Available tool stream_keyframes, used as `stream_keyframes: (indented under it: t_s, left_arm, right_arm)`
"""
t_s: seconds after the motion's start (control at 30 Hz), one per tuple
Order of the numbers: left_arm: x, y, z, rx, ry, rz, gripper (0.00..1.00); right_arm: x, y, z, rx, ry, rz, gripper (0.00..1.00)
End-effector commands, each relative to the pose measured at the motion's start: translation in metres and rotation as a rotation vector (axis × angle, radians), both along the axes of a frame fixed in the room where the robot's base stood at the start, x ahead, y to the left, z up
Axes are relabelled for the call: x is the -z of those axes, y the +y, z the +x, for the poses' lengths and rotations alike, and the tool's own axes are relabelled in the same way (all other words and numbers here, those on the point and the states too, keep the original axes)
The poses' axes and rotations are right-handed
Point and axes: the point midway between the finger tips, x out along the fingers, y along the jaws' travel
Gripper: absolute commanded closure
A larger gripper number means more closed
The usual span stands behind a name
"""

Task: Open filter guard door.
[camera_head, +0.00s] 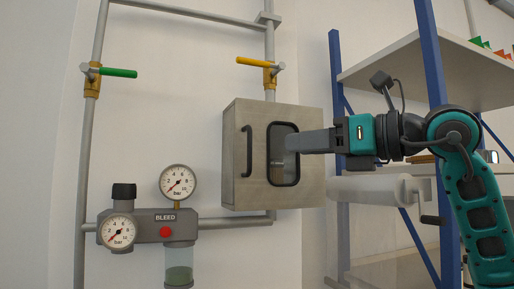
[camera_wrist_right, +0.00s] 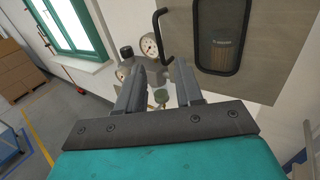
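The filter guard is a grey metal box on the wall pipes. Its door (camera_head: 256,190) looks shut, with a dark-framed window (camera_head: 284,172) and a black vertical bar handle (camera_head: 247,150) on its left side. In the right wrist view the door (camera_wrist_right: 262,85) fills the upper right, with the handle (camera_wrist_right: 157,24) at its left edge. My right gripper (camera_head: 289,143) reaches in from the right in front of the window, right of the handle and apart from it. In the right wrist view its fingers (camera_wrist_right: 160,74) are parted with nothing between them. My left gripper is not in view.
Left of and below the box are two pressure gauges (camera_head: 178,183), a grey bleed block with a red button (camera_head: 166,232) and a clear bowl. Valves with green (camera_head: 118,72) and yellow (camera_head: 254,62) levers sit on the pipes. A blue-posted shelf (camera_head: 432,60) stands right.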

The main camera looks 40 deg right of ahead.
Motion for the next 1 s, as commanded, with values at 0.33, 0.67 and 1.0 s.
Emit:
stream_keyframes:
  t_s: [0.33, 0.67, 1.0]
  left_arm:
    - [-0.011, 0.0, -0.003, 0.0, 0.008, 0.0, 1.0]
    - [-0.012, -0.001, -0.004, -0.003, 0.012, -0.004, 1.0]
    - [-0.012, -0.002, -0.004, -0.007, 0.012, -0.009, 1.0]
  right_arm:
    - [-0.001, 0.026, 0.068, -0.007, 0.001, 0.002, 0.64]
    - [0.0, 0.035, 0.094, -0.003, 0.0, 0.001, 0.64]
    - [0.0, 0.035, 0.094, -0.003, 0.0, 0.001, 0.73]
